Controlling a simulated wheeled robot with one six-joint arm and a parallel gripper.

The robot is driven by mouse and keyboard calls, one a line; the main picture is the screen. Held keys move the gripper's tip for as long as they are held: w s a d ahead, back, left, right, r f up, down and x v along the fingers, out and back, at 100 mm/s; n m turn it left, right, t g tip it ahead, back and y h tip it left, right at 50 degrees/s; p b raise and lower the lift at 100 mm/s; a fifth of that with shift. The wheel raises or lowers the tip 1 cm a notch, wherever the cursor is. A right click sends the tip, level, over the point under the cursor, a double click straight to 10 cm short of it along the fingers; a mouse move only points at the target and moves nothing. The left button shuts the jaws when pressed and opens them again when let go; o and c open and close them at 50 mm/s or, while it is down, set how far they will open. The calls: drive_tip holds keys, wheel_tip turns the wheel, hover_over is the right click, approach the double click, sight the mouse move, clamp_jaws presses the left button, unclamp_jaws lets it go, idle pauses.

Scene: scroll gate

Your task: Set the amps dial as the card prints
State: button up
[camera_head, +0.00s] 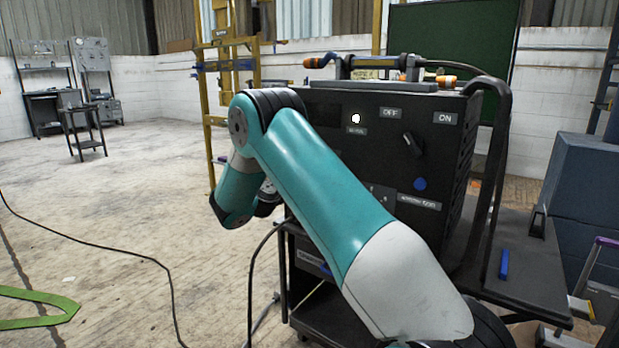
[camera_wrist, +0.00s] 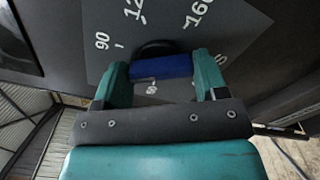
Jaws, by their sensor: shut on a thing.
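In the wrist view, my gripper (camera_wrist: 161,58) has its two teal fingers on either side of a blue dial knob (camera_wrist: 163,67) and is shut on it. The knob sits in front of a grey scale plate (camera_wrist: 245,28) with a black round part behind it. The plate prints 90, 120 and 160, with another mark partly covered below the knob. I cannot tell exactly where the dial points. In the head view, my arm hides the gripper and the knob. A pale card (camera_head: 366,74) shows on top of the black machine (camera_head: 322,108); its print is too small to read.
The machine's front has a rotary switch (camera_head: 412,146) below OFF and ON labels, a bright white lamp (camera_head: 356,118) and a blue button (camera_head: 420,184). A dark side table (camera_head: 530,280) stands at the right. A black cable (camera_head: 150,262) crosses the open floor at left.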

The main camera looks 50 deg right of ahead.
drive_tip(key=m+b, duration=2.1)
drive_tip(key=m, duration=0.5)
drive_tip(key=shift+f, duration=0.2)
drive_tip(key=shift+r+m, duration=0.1)
drive_tip(key=shift+m, duration=0.2)
drive_tip(key=o, duration=0.9)
drive_tip(key=shift+o, duration=0.2)
drive_tip(key=shift+a, duration=0.1)
